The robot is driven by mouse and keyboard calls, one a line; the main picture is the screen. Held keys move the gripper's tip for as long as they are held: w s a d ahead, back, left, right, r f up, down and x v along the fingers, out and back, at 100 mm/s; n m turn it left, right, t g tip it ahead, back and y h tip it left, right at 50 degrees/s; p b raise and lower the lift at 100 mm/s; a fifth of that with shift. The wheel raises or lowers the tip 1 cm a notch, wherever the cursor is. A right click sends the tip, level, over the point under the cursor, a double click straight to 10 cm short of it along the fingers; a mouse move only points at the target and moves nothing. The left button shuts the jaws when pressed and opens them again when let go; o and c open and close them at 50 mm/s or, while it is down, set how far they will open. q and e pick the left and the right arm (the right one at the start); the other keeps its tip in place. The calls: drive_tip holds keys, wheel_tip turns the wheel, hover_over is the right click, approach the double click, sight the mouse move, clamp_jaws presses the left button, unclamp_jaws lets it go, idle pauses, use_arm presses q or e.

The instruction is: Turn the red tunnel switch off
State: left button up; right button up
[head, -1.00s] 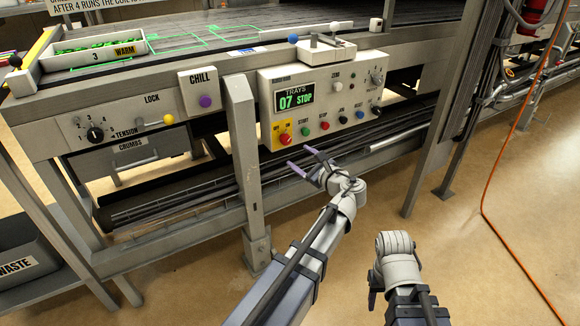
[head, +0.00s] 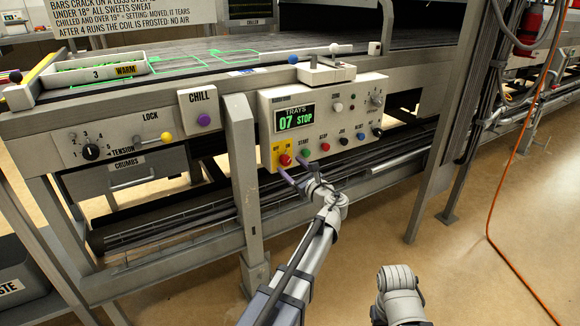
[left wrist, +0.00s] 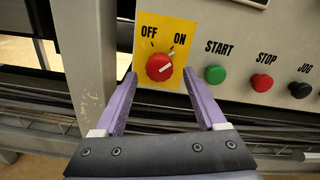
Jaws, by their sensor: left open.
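The red tunnel switch (head: 285,160) is a round knob on a yellow plate at the left end of the control panel. In the left wrist view the red knob (left wrist: 159,67) sits under the words OFF and ON. Its pale mark points up and right, toward ON. My left gripper (head: 294,167) is open just below and in front of the knob. In the left wrist view its purple fingers (left wrist: 160,73) stand to either side of the knob, with nothing between them visibly gripped. Contact cannot be told. Part of my right arm shows at the bottom, but its fingers do not.
A green START button (left wrist: 215,74) and a red STOP button (left wrist: 262,82) sit right of the switch. The panel display (head: 296,117) reads TRAYS 07 STOP. A grey post (head: 242,180) stands left of the panel. A purple CHILL knob (head: 204,120) is farther left.

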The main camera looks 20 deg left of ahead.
use_arm(q)
drive_tip(key=shift+w+a, duration=0.4)
drive_tip(key=shift+a, duration=0.15)
drive_tip(key=shift+c, duration=0.3)
clamp_jaws()
